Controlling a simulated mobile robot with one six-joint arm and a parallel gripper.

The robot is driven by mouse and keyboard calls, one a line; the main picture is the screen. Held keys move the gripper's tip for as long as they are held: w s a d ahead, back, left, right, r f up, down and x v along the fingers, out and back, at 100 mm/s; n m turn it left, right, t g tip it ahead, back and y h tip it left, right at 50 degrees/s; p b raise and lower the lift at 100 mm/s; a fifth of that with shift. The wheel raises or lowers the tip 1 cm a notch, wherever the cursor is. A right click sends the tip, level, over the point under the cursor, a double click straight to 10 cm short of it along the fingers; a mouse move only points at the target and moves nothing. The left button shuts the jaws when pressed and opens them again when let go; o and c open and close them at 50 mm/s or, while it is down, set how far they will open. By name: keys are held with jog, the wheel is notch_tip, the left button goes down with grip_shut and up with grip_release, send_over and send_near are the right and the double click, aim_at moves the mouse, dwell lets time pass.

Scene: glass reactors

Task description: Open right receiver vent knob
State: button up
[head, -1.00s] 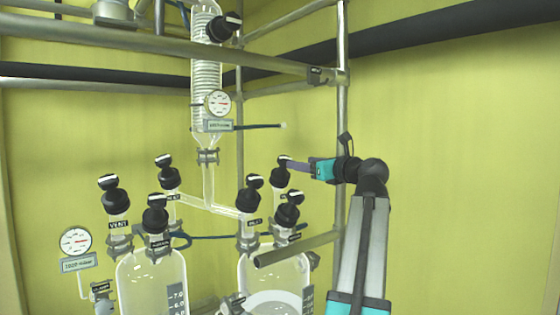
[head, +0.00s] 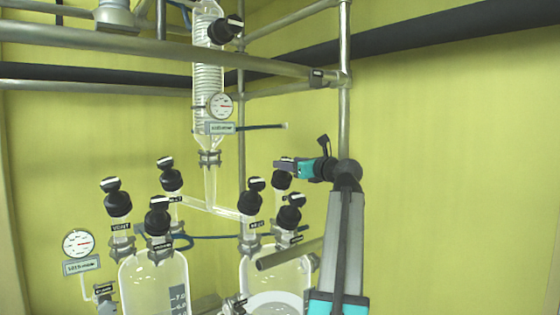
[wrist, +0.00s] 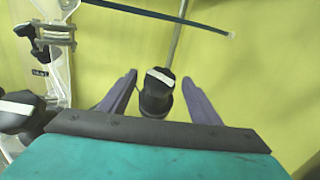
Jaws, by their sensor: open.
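A black knob (head: 281,181) stands on the rear right neck of the right receiver (head: 262,274), its top hidden behind my fingers in the head view. No label shows on this neck. In the wrist view the knob (wrist: 155,96) has a white stripe across its handle and sits between my two open purple fingers. My gripper (head: 279,165) is open and level with the knob's top; the gripper (wrist: 160,78) shows a gap on both sides of the knob, clearer on the right.
Two more black knobs (head: 252,192) and (head: 290,212) stand close in front on the same receiver. A vertical post (head: 344,110) stands behind my arm. The left receiver (head: 150,283) has several similar knobs.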

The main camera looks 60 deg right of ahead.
jog(key=shift+p+x, duration=0.5)
jog(key=shift+x, duration=2.45)
jog(key=c, duration=1.1)
jog(key=shift+o, duration=0.2)
jog(key=shift+n+y, duration=0.4)
jog(key=shift+w+a+n+t+y, duration=0.1)
jog(key=shift+n+t+y, duration=0.2)
jog(key=shift+n+y, duration=0.5)
jog(key=shift+a+n+y, duration=0.3)
jog(key=shift+n+y, duration=0.6)
